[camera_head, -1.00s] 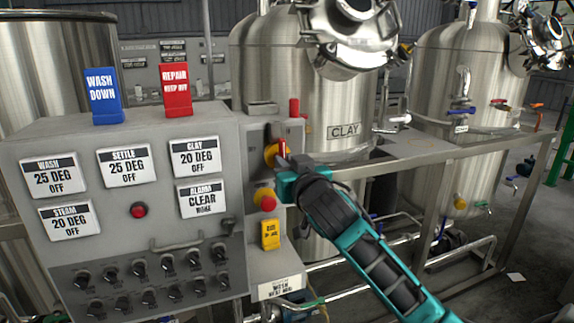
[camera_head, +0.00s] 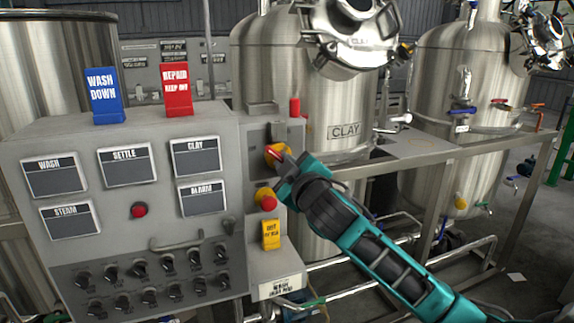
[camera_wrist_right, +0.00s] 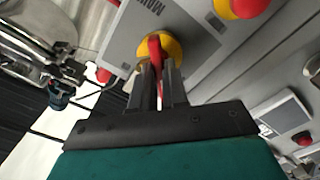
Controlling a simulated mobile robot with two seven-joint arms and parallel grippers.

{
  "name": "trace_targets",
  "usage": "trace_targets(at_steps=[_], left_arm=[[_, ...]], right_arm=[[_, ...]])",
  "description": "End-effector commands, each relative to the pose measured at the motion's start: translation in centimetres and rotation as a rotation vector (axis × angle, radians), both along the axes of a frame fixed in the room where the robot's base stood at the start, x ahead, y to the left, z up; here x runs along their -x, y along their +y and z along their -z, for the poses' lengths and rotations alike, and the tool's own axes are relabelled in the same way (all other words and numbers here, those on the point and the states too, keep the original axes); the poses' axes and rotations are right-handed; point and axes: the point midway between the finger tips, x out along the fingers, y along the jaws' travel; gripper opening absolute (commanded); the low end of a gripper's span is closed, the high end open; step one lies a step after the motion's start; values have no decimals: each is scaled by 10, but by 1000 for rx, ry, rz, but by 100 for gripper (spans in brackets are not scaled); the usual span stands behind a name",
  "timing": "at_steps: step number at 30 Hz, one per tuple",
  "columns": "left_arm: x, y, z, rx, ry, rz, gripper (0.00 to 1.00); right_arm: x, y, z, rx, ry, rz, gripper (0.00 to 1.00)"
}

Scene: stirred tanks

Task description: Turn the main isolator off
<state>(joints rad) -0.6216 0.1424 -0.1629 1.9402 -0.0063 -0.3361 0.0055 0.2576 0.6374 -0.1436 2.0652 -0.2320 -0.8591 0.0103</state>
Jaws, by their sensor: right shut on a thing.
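The main isolator is a red handle on a round yellow plate (camera_head: 272,153), on the grey side box right of the control panel. The wrist view shows the red handle (camera_wrist_right: 155,50) in front of its yellow plate (camera_wrist_right: 172,46). My right gripper (camera_head: 283,160) is at the handle, and its two dark fingers (camera_wrist_right: 158,88) are shut on it, one on each side. In the head view the gripper partly covers the handle. The handle lies slanted there. The panel displays, such as the wash display (camera_head: 55,178), are dark and blank below their titles. My left gripper is not in view.
A red emergency button (camera_head: 268,203) on yellow sits just below the isolator, with a yellow tag (camera_head: 271,235) under it. Blue (camera_head: 102,95) and red (camera_head: 176,90) signs stand on the panel top. A steel clay tank (camera_head: 290,90) and a rail (camera_head: 450,155) are behind my arm.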

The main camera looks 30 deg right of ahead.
Motion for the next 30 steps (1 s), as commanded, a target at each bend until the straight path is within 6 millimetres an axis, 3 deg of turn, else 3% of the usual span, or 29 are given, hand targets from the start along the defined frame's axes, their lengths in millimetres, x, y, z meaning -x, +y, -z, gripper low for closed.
trace_targets(at_steps=[18, 30], left_arm=[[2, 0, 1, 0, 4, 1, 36], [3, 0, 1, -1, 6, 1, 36]], right_arm=[[0, 0, -1, 544, 126, 1, 0], [0, 1, 0, 729, 170, 2, 0]])
